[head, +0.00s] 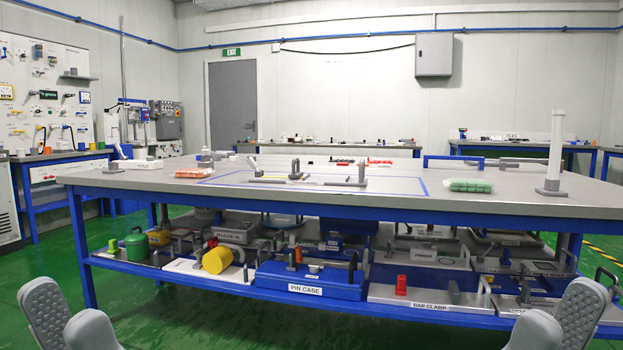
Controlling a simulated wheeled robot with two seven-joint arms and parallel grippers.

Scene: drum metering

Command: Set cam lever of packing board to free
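No label naming a packing board is readable. A flat grey fixture (310,183) lies inside a blue outline on the tabletop, with an upright grey handle (362,173) at its right and small upright parts (294,169) near its middle. A slanted grey lever-like part (254,166) stands at its left; I cannot tell whether this is the cam lever or how it is set. My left gripper (64,303) is open and empty at the bottom left. My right gripper (560,303) is open and empty at the bottom right. Both are in front of the table, apart from it.
The grey table (450,204) has a lower shelf crowded with equipment, including a blue pin case (310,278), a bar clamp (425,296) and a green can (137,243). A white column (555,145) stands at the tabletop's right. Green floor is clear before the table.

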